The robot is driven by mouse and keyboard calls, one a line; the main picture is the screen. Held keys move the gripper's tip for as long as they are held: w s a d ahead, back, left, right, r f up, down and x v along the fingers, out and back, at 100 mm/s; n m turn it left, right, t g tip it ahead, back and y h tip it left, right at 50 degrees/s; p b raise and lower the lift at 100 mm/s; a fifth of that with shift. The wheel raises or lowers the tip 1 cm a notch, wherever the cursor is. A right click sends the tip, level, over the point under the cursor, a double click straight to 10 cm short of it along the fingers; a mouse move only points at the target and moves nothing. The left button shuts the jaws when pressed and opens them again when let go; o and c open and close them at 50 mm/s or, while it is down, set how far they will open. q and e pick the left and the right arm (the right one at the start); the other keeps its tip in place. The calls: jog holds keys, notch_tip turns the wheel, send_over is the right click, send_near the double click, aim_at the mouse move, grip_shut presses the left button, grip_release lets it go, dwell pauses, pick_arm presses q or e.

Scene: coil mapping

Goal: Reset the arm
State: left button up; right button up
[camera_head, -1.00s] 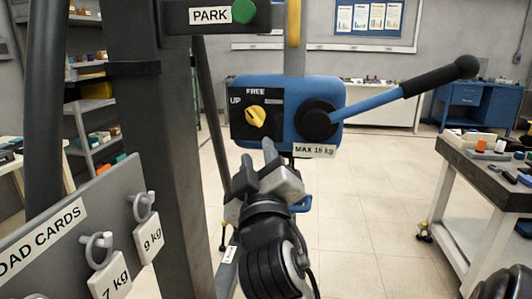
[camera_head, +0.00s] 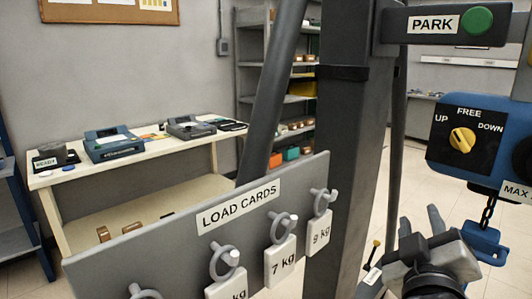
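My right gripper (camera_head: 424,226) is in the lower right, pointing up, with its two grey fingers apart and nothing seen between them. It is below and left of the blue hoist box (camera_head: 436,153), apart from it in the picture. The box carries a yellow knob (camera_head: 462,139) among the labels UP, FREE and DOWN. The right part of the box is cut off by the frame edge. My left gripper is not in view.
A grey LOAD CARDS board (camera_head: 140,250) with several hooks and hanging weight cards stands in front. A dark post (camera_head: 345,140) rises beside it, with a green PARK button (camera_head: 477,20) at upper right. A white table (camera_head: 60,180) with devices stands behind left.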

jog(key=a+f+n+g+y, duration=0.1)
jog(key=a+f+y, duration=0.15)
jog(key=f, duration=0.45)
jog(key=a+f+n+g+y, duration=0.1)
jog(key=a+f+y, duration=0.15)
jog(key=f, duration=0.35)
jog(key=s+a+f+m+g+y, duration=0.1)
jog(key=s+a+f+g+y, duration=0.1)
jog(key=s+f, duration=0.2)
jog(key=s+a+f+m+g+y, duration=0.1)
jog(key=s+f, duration=0.4)
jog(key=f, duration=0.6)
jog(key=s+a+f+m+g+y, duration=0.1)
jog(key=s+a+f+g+y, duration=0.1)
jog(key=f, duration=0.6)
jog(key=s+a+y, duration=0.1)
jog(key=s+a, duration=0.1)
jog(key=shift+s+g, duration=0.4)
